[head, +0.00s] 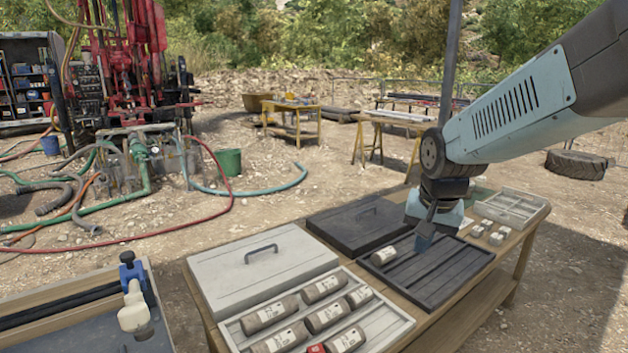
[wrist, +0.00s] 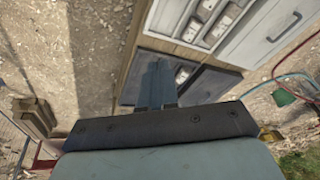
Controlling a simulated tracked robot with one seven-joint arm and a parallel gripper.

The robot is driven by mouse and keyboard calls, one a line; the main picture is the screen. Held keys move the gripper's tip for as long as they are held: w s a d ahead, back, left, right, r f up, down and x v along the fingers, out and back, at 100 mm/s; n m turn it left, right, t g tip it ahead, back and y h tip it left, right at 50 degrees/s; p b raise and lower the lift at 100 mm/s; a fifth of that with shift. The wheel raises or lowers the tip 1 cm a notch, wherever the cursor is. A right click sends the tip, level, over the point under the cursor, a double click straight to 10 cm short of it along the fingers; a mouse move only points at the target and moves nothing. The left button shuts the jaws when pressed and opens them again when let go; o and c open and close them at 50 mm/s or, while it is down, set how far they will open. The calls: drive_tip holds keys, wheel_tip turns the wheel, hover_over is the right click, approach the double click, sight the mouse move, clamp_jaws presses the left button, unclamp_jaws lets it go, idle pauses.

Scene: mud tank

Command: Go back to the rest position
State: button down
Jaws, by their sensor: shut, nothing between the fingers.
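My gripper (head: 423,242) points down over the black slatted tray (head: 440,282) on the wooden table. Its fingers are shut together with nothing between them; they also show in the wrist view (wrist: 157,82). I cannot tell the exact gap between the fingertips and the tray. One labelled cylindrical container (head: 384,256) lies in the black tray, just left of my gripper and apart from it. My arm comes in from the upper right of the head view.
A light grey tray (head: 397,328) holds several labelled containers; its closed-looking lid (head: 262,262) lies behind. A black lid (head: 358,222) and a sectioned grey tray (head: 512,206) flank my gripper. A post (head: 449,60) stands behind my arm. Hoses and a red rig (head: 120,60) are left.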

drive_tip(key=s+d+r+n+t, duration=0.1)
drive_tip(key=s+r+n, duration=0.1)
drive_tip(key=s, duration=0.4)
drive_tip(key=s+d+r+n+t, duration=0.1)
drive_tip(key=s+r+n, duration=0.1)
drive_tip(key=s+r, duration=0.3)
drive_tip(key=shift+s, duration=0.55)
